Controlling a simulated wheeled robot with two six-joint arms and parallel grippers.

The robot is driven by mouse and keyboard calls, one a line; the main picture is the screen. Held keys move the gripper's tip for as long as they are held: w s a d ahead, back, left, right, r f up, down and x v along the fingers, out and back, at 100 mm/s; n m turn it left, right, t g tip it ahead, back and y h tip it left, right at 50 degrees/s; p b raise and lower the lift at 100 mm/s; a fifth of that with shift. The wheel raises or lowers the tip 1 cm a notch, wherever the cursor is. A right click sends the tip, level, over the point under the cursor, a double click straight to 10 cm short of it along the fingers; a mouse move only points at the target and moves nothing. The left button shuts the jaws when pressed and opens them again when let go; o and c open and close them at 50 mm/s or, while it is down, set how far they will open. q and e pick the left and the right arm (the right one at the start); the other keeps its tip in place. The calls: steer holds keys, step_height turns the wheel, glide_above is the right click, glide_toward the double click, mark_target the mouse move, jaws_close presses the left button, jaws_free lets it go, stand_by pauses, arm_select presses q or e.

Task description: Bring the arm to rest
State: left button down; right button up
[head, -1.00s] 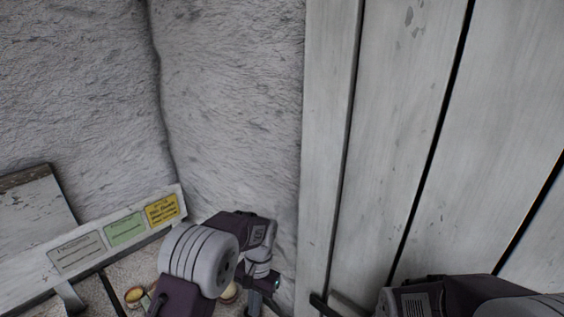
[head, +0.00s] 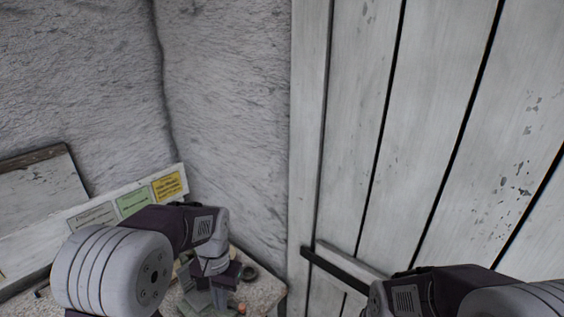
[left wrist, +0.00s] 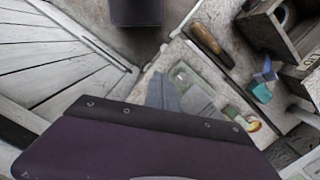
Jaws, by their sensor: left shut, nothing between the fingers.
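My left gripper (head: 206,296) is low in the head view, below the end of my left arm, over a pale speckled surface. In the left wrist view its grey fingers (left wrist: 165,92) stick out past the dark purple gripper body. They are shut and hold nothing. My left arm is bent, with its large grey joint at the lower left of the head view. My right arm shows only as a link at the lower right of the head view; its gripper is outside the picture.
A plank door (head: 430,130) with a dark bar (head: 335,266) fills the right. A board with coloured labels (head: 134,200) stands at left before rough plaster walls. The left wrist view shows a wooden-handled tool (left wrist: 207,38), a wooden box (left wrist: 278,28) and a teal block (left wrist: 261,92).

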arm_select(q)
steer(key=s+a+f+n+t, duration=0.1)
steer(key=s+f, duration=0.1)
steer(key=s, duration=0.3)
steer(key=s+a+f+n+t, duration=0.1)
steer(key=s+f+n, duration=0.1)
steer(key=s, duration=0.4)
steer(key=shift+a+h, duration=0.25)
steer(key=shift+h, duration=0.05)
arm_select(e)
steer(key=shift+s+f, duration=0.3)
steer(key=shift+s, duration=0.05)
